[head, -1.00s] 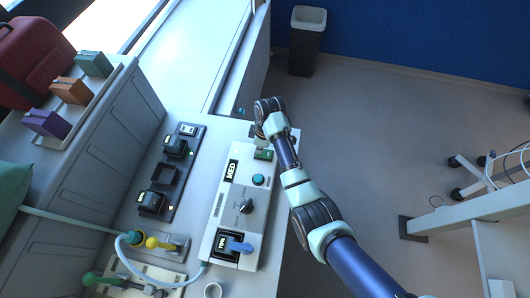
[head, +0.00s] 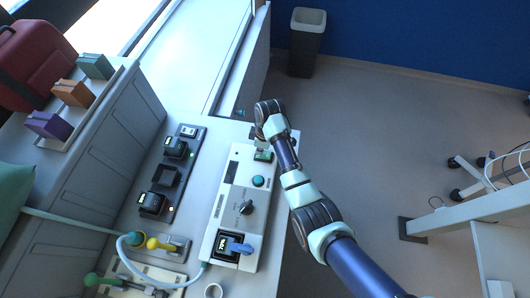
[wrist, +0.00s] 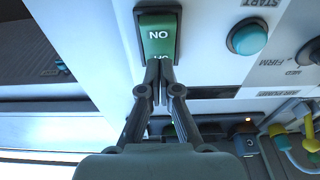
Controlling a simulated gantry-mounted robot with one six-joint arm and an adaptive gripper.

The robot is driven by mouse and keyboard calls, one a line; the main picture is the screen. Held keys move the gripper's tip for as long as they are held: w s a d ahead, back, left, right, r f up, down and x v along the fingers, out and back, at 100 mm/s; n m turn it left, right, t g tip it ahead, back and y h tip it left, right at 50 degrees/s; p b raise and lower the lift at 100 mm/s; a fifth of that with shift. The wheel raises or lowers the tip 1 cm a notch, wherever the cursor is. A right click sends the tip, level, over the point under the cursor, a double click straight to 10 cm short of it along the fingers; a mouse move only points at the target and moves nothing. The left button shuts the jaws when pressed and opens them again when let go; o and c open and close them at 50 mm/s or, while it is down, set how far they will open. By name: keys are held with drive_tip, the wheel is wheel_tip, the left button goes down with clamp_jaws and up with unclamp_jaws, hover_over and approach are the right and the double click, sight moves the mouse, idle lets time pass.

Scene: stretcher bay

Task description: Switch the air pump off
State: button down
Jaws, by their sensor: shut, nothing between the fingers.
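The air pump is a long white box (head: 227,212) on the counter in the head view. Its green rocker switch (head: 264,156) is at the far end; in the wrist view, the switch (wrist: 158,35) shows ON on its upper half. The lower half's label is partly covered by my fingertips. The pump's display (head: 231,172) is dark, also in the wrist view (wrist: 215,92). My gripper (wrist: 159,68) is shut and empty, its tips at the OFF half, seemingly touching it. In the head view my wrist partly hides the gripper (head: 262,145).
A dock with black blocks (head: 152,203) lies to the left. A hose (head: 122,258) curves at the front.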

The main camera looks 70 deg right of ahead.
drive_tip(key=shift+r+p, duration=2.7)
drive_tip(key=shift+r, duration=0.3)
drive_tip(key=shift+f, duration=0.1)
